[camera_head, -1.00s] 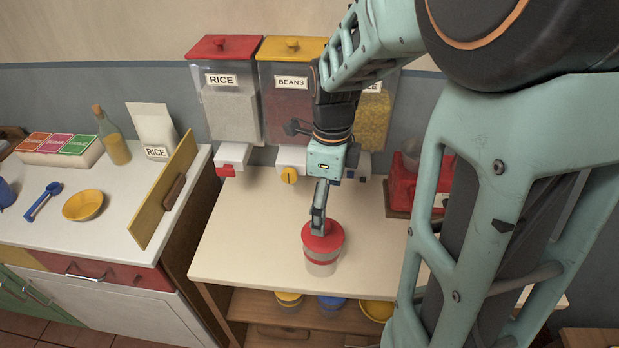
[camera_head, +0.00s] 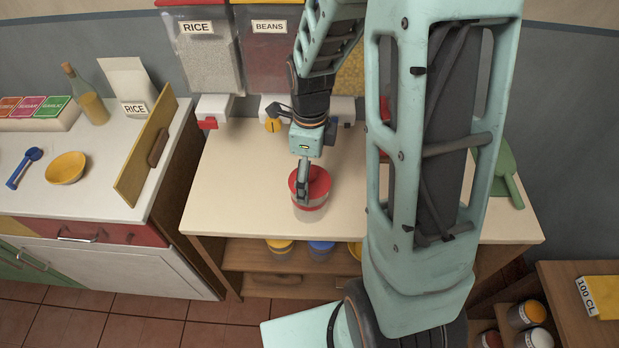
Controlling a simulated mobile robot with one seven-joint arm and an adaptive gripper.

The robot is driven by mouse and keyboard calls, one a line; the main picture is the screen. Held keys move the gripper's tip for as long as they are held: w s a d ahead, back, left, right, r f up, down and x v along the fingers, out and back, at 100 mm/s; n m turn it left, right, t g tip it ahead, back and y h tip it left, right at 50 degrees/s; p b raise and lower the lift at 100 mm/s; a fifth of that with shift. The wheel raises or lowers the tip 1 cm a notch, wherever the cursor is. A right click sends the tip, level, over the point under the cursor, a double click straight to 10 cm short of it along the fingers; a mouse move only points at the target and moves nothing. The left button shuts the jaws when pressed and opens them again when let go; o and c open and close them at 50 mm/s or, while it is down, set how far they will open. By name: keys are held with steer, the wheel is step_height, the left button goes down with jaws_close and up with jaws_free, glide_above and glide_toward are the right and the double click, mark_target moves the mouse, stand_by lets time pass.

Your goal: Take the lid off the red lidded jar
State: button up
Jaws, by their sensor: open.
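The red lidded jar (camera_head: 312,204) stands upright on the cream counter (camera_head: 235,185). It has a clear body with a red band, and its red lid (camera_head: 320,181) is on top. My gripper (camera_head: 303,193) points down at the lid from above, with its fingers at the lid's left part. The jaws are open. From this angle I cannot tell whether a finger touches the lid or its knob, which the fingers hide.
Rice (camera_head: 209,60) and beans (camera_head: 270,55) dispensers hang on the wall behind. A yellow board (camera_head: 142,165) stands upright on the left counter. Lidded jars (camera_head: 280,247) stand on the shelf below.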

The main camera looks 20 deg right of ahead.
steer(key=shift+c, duration=0.5)
steer(key=c, duration=1.4)
steer(key=shift+o, duration=0.2)
steer(key=shift+s, duration=0.1)
steer(key=shift+r, duration=0.1)
